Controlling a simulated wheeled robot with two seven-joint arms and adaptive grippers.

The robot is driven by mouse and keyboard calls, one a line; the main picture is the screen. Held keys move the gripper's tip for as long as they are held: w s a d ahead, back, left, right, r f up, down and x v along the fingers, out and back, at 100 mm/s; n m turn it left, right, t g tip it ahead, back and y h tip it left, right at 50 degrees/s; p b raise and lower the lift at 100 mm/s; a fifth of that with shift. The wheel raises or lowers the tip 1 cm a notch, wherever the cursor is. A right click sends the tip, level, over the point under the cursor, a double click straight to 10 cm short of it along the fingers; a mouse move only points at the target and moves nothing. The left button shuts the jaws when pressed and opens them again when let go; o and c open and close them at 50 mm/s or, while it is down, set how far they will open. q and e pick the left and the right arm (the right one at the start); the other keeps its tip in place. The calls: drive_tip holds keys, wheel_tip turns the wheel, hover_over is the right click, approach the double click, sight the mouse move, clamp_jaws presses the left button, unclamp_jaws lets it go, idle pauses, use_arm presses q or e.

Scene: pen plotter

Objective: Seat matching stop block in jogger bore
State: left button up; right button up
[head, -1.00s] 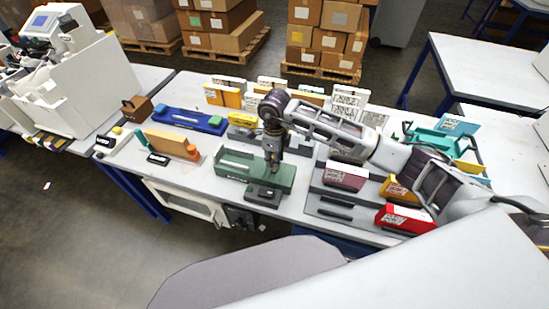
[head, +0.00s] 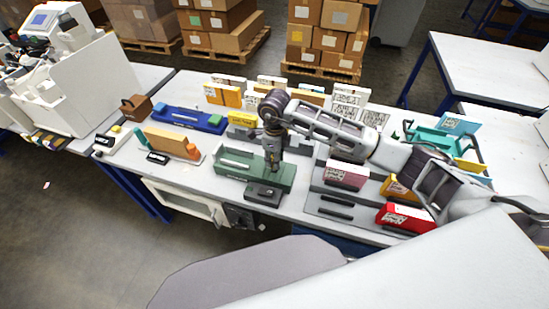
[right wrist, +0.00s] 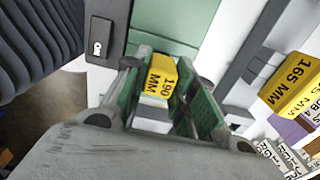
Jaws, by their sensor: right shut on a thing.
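The green jogger (head: 232,166) stands on the table in the middle of the head view, with a dark grey block-like base (head: 264,194) at its front right. My right gripper (head: 274,167) points down over the jogger's right end. In the right wrist view, my right gripper (right wrist: 166,88) is shut on a yellow stop block (right wrist: 160,80) marked 190 MM. The jogger's green surface (right wrist: 178,22) shows just beyond the block. The bore is not clearly visible, and I cannot tell whether the block touches the jogger. My left gripper is not in view.
Another yellow block (right wrist: 289,86) marked 165 MM is at right in the wrist view. A black ON switch (right wrist: 98,40) is at upper left there. A blue tray (head: 190,120) and a red card box (head: 404,218) stand left and right of the jogger.

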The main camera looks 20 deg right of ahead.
drive_tip(key=shift+f+b, duration=1)
drive_tip(key=shift+f, duration=0.2)
idle(0.7)
drive_tip(key=o, duration=1.1)
drive_tip(key=shift+r, duration=0.15)
drive_tip(key=shift+r, duration=5.85)
